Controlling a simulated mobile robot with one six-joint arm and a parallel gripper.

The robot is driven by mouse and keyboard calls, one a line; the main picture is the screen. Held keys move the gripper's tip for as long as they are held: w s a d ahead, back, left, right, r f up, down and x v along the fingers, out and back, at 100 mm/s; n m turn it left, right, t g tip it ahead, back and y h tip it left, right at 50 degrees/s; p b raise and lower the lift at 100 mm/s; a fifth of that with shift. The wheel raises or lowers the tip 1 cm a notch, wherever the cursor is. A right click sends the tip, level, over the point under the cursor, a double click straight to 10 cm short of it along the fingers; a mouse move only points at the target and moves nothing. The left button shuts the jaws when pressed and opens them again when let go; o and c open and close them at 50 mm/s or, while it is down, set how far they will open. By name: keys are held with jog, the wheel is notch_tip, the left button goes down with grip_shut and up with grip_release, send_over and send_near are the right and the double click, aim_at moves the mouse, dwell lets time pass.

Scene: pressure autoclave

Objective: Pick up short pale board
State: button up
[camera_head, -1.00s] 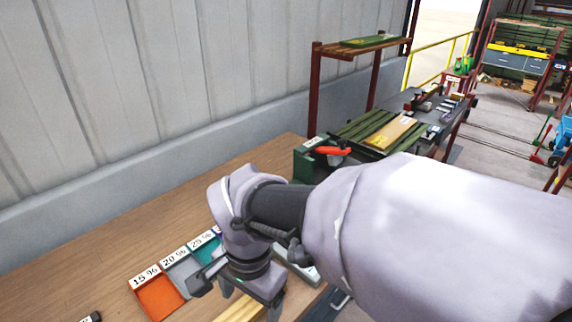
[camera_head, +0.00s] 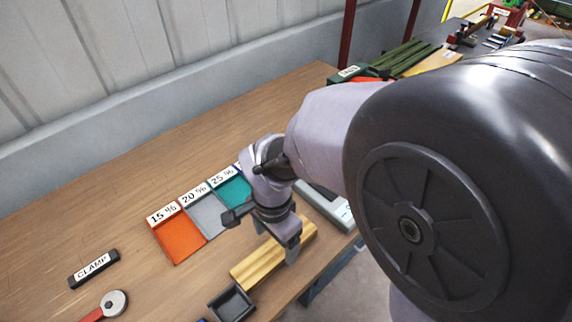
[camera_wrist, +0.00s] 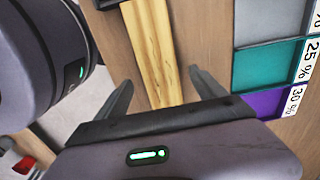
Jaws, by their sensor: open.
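The short pale board (camera_head: 262,262) lies flat on the wooden bench near its front edge. It is yellowish with darker grain streaks, and my arm covers part of its far end in the head view. My gripper (camera_head: 280,245) is over the far part of the board, pointing down. In the wrist view the board (camera_wrist: 153,50) runs away between the two fingers of my gripper (camera_wrist: 160,88), which are spread apart with nothing held. The gap between fingers and board in height is hard to tell.
Orange (camera_head: 179,238), grey (camera_head: 207,212) and teal (camera_head: 234,190) trays lie left of the board; a purple one (camera_wrist: 265,102) shows in the wrist view. A dark small tray (camera_head: 232,303) sits by the board's near end. A CLAMP label block (camera_head: 93,268) lies left. A grey device (camera_head: 328,206) stands behind.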

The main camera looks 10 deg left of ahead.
aim_at(275, 249)
notch_tip(275, 249, down, 3)
jog(key=shift+f+b, duration=0.1)
jog(key=shift+b, duration=0.35)
jog(key=shift+r, duration=0.2)
jog(key=shift+c, duration=0.4)
jog(key=c, duration=1.6)
